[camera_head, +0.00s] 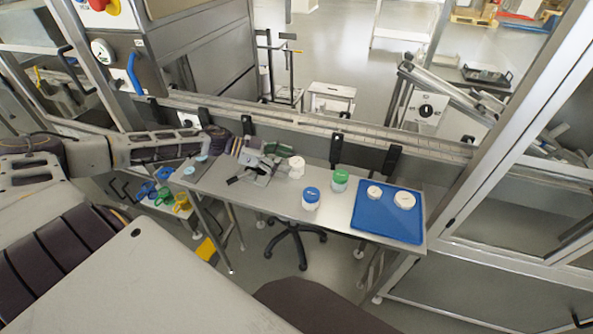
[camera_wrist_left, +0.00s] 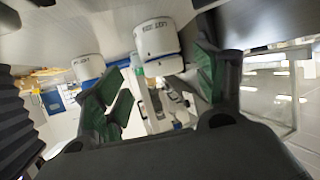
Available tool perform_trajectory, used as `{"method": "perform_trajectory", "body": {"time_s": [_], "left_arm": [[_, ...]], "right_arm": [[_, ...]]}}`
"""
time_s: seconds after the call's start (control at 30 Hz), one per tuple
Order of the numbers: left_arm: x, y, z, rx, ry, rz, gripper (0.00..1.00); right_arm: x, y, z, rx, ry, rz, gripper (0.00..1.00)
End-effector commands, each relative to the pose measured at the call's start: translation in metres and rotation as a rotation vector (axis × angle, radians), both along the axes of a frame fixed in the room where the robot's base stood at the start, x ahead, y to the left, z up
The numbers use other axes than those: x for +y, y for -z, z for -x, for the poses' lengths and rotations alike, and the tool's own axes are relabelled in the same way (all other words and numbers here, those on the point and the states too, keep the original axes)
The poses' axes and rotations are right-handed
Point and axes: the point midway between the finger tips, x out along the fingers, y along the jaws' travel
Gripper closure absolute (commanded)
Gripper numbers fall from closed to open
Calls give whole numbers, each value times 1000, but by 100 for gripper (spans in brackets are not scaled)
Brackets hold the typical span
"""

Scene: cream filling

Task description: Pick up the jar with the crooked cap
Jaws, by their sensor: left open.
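A white jar (camera_head: 297,167) stands on the grey table beside my left gripper (camera_head: 272,163). My left gripper is open, with green pads on its fingers. In the left wrist view a white labelled jar (camera_wrist_left: 157,46) shows beyond the gap between the open fingers (camera_wrist_left: 160,78); contact cannot be told. Another white jar (camera_wrist_left: 88,68) is to its left. A blue-capped jar (camera_head: 311,198) and a green-capped jar (camera_head: 340,180) stand further right on the table. Which cap is crooked cannot be told at this size. My right gripper is not in view.
A rail with dark brackets (camera_head: 336,150) runs along the back edge. Coloured items (camera_head: 163,195) lie at the lower left. The front middle of the table is clear.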

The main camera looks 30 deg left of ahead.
Motion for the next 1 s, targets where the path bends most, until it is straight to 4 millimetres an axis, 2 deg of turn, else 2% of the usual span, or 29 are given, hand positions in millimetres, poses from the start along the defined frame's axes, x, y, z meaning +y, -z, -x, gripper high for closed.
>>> {"method": "perform_trajectory", "body": {"time_s": [1.0], "left_arm": [[-34, 18, -27, -1, -1, -1, 29]], "right_arm": [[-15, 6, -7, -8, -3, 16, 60]]}}
